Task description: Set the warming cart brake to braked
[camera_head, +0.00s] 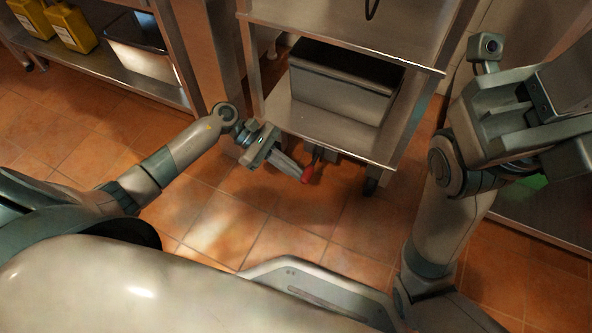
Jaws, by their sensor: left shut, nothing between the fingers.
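The steel warming cart (330,130) stands ahead, with a dark-rimmed metal pan (345,85) on its lower shelf. A red-tipped brake lever (308,173) sticks out low under the shelf's front edge. My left gripper (300,172) is shut and empty, with its fingertips right at the red tip; I cannot tell whether they touch. The lever's mount is in shadow beneath the shelf. My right gripper (545,125) is raised at the right, away from the lever; its fingertips are not clear.
A black caster (371,186) is under the cart's right front corner. A steel shelf with yellow containers (70,25) and another metal pan (140,48) stands at upper left. Another low surface (545,215) lies at the right. The tiled floor (225,225) before the cart is clear.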

